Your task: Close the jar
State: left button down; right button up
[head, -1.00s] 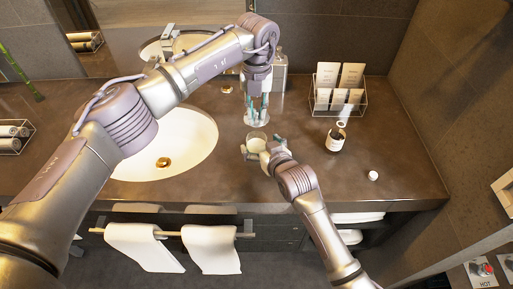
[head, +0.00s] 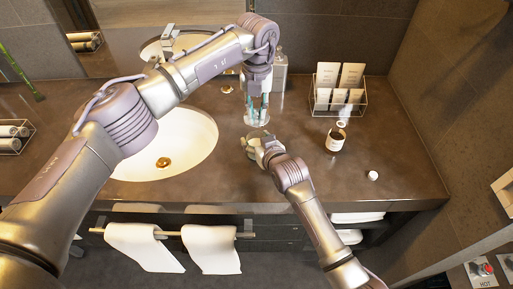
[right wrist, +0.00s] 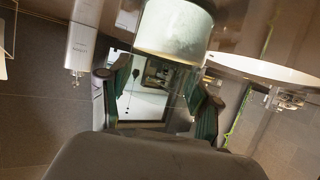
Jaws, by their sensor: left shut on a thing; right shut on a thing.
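A small clear glass jar with pale white contents shows large at the top of the right wrist view (right wrist: 174,32). My right gripper (right wrist: 160,95) is shut with its green-padded fingers on either side of the jar's clear glass. In the head view my right gripper (head: 254,145) is at the counter by the sink's right side and mostly covers the jar. My left gripper (head: 257,106) points down just behind it, shut on a clear glass piece (head: 257,121). I cannot tell whether that piece is a lid, or whether it touches the counter. It is apart from the jar.
A dark labelled jar (head: 335,141) stands to the right, with a small white round thing (head: 373,175) nearby. A wire rack of cards (head: 338,98) and a grey dispenser (head: 280,72) stand behind. The sink (head: 185,140) is left. The counter's right side is mostly bare.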

grip_shut()
pick_arm(q)
jog(key=shift+f, duration=2.5)
jog(key=shift+f, duration=0.85)
jog(key=shift+f, duration=0.25)
